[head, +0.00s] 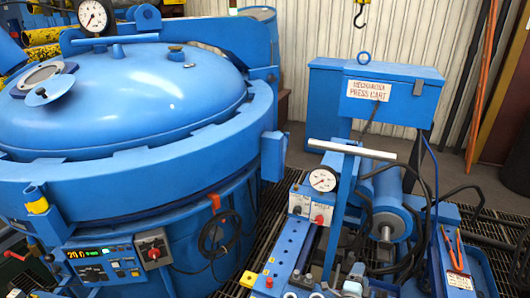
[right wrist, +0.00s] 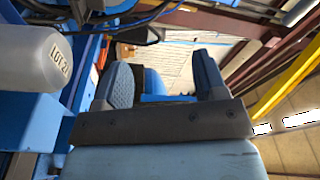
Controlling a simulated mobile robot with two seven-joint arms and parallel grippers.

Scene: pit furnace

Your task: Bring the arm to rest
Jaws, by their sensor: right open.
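My right gripper (right wrist: 163,85) shows in the right wrist view, with its two blue padded fingers standing apart on a dark grey bar. Nothing is clamped between the fingers; a blue shape (right wrist: 153,82) shows through the gap behind them, and I cannot tell what it is. A white rounded container (right wrist: 50,62) with a "LOT" label is left of the gripper, apart from the fingers. I cannot make out either gripper clearly in the head view. My left gripper is not in view.
A blue furnace with a domed lid (head: 130,95) fills the left of the head view. The press cart (head: 290,240) stands right of it, with a labelled box (head: 395,95), a gauge (head: 322,180) and hoses. A hook (head: 360,15) hangs above.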

